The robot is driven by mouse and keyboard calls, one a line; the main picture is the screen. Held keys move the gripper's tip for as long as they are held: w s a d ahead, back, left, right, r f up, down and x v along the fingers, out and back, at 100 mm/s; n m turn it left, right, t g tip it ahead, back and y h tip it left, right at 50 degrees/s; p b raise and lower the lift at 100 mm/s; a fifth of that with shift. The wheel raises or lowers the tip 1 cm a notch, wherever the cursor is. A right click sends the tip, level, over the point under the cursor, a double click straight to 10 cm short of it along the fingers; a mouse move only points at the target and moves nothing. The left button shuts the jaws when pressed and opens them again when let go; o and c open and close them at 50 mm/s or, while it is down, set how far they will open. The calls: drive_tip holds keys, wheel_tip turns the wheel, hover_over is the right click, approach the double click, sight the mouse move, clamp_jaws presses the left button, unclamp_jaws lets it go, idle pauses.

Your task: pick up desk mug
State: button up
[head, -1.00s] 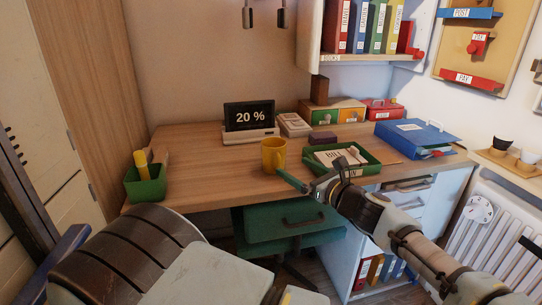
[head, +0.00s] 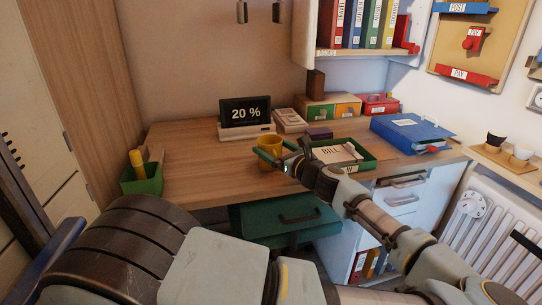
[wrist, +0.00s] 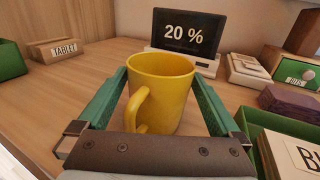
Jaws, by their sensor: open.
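The yellow desk mug (head: 269,153) stands upright on the wooden desk, in front of the screen. In the wrist view the mug (wrist: 162,82) sits between the two green fingers, its handle (wrist: 138,110) facing toward my wrist and slightly left. My gripper (head: 268,157) is at the mug, its fingers (wrist: 160,92) open, one on each side. I cannot tell whether either finger touches the mug. The lower part of the mug is partly hidden by the wrist's front edge in the wrist view.
A green tray (head: 370,163) with bills lies just right of the mug. A screen reading 20 % (head: 246,113) stands behind it. A green pen box (head: 141,180) is at the left.

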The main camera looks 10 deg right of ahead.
drive_tip(key=shift+c, duration=0.3)
drive_tip(key=c, duration=1.3)
drive_tip(key=shift+o, duration=0.2)
drive_tip(key=shift+r, duration=0.1)
